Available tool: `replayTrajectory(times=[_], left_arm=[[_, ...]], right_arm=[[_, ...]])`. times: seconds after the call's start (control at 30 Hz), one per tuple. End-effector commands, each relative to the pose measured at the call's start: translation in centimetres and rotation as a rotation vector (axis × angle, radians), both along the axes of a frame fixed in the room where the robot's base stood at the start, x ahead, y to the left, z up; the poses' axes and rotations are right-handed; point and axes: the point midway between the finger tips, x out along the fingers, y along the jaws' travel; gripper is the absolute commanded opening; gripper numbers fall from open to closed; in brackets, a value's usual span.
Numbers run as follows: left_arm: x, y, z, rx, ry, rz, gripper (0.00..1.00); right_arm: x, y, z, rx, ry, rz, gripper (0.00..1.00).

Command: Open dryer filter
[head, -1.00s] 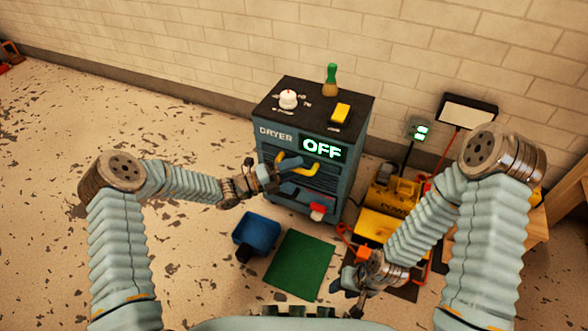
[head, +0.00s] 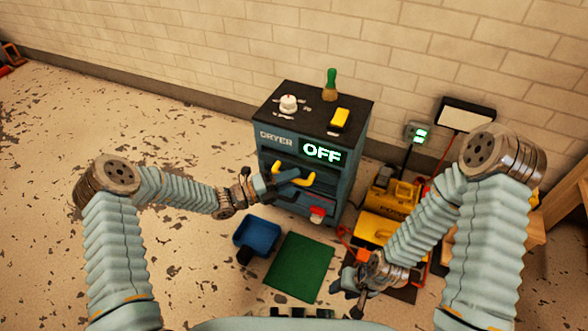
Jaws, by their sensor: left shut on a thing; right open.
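The dryer (head: 268,135) is a dark blue-grey box against the wall, and its display (head: 322,151) reads OFF. A yellow handle (head: 308,180) is on its upper front, below the display. My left gripper (head: 288,178) reaches in from the left and is shut on this handle; its fingers hide the handle's middle. The filter itself cannot be made out behind the gripper. My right gripper (head: 354,285) is open and empty, low over the floor to the right of the green mat.
A blue bin (head: 257,236) and a green mat (head: 300,267) lie in front of the dryer. A red part (head: 317,214) sits low on its front. A yellow machine (head: 378,228) stands to the right. A brush (head: 330,86) and a yellow block (head: 340,118) are on top.

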Motion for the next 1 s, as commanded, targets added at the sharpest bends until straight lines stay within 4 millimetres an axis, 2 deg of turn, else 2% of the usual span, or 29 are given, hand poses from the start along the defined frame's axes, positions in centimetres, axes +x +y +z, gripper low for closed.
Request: replayTrajectory(times=[0.03, 0.1, 0.3, 0.4, 0.53, 0.8, 0.83, 0.93, 1.0], left_arm=[[-1.3, 0.8, 0.6, 0.004, 0.012, 0.003, 0.0], [-3.4, 1.6, 0.6, 0.004, 0.013, 0.002, 0.0], [-8.2, 3.5, 0.3, 0.004, 0.01, 0.003, 0.0], [-9.6, 4.1, 0.1, 0.005, 0.008, 0.002, 0.0], [-10.3, 4.4, -0.1, 0.004, 0.005, 0.003, 0.0], [-10.3, 4.4, -0.2, 0.004, 0.004, 0.003, 0.0], [-10.3, 4.4, -0.2, 0.004, 0.004, 0.003, 0.28], [-10.3, 4.3, -0.1, 0.003, 0.004, 0.002, 0.43], [-10.3, 4.3, -0.1, 0.003, 0.004, 0.002, 0.43]], right_arm=[[0.0, 0.0, 1.8, 0.0, 0.001, 0.001, 0.43], [-0.1, 0.0, 3.0, 0.0, 0.002, 0.002, 0.43], [0.0, -0.2, 5.1, -0.005, -0.001, -0.001, 0.43], [0.0, -0.3, 5.5, -0.006, -0.002, -0.002, 0.43], [0.0, -0.3, 5.5, -0.008, -0.003, -0.003, 0.43], [0.0, -0.3, 5.4, -0.008, -0.003, -0.003, 0.43], [0.0, -0.3, 5.4, -0.008, -0.003, -0.003, 0.43], [0.0, -0.3, 5.4, -0.008, -0.003, -0.003, 0.43], [0.0, -0.3, 5.4, -0.008, -0.003, -0.003, 0.43]])
